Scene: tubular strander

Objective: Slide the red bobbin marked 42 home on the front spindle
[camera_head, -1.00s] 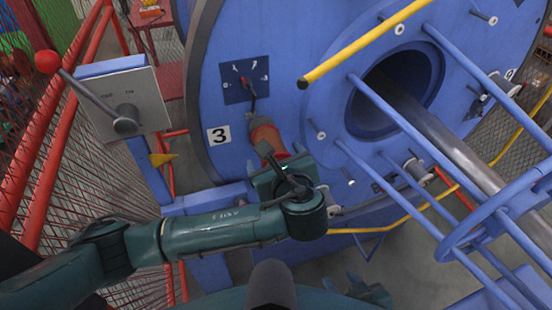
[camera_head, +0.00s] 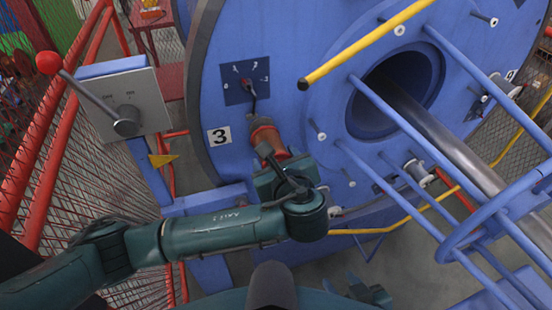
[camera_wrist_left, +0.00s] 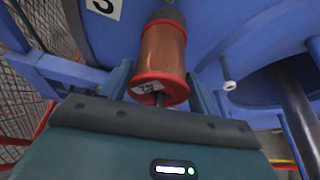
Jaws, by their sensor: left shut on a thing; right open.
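The red bobbin (camera_head: 265,138) with copper-coloured winding is in front of the big blue disc, below the dial plate. In the left wrist view the bobbin (camera_wrist_left: 162,55) has a small white label on its near flange, upside down and hard to read. My left gripper (camera_head: 276,166) is shut on the bobbin's near end, its fingers on either side of the flange in the wrist view. A dark grey piece (camera_head: 258,120) shows at the bobbin's far end; I cannot tell how far the bobbin is on the spindle. My right gripper (camera_head: 358,290) is open and empty, low in the head view.
The blue disc (camera_head: 300,50) carries a "3" plate (camera_head: 219,136) and several short pegs. A yellow bar (camera_head: 365,45) and blue rods (camera_head: 430,140) project on the right. A switch box (camera_head: 125,100) with a red-knobbed lever and red mesh fencing (camera_head: 60,150) stand left.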

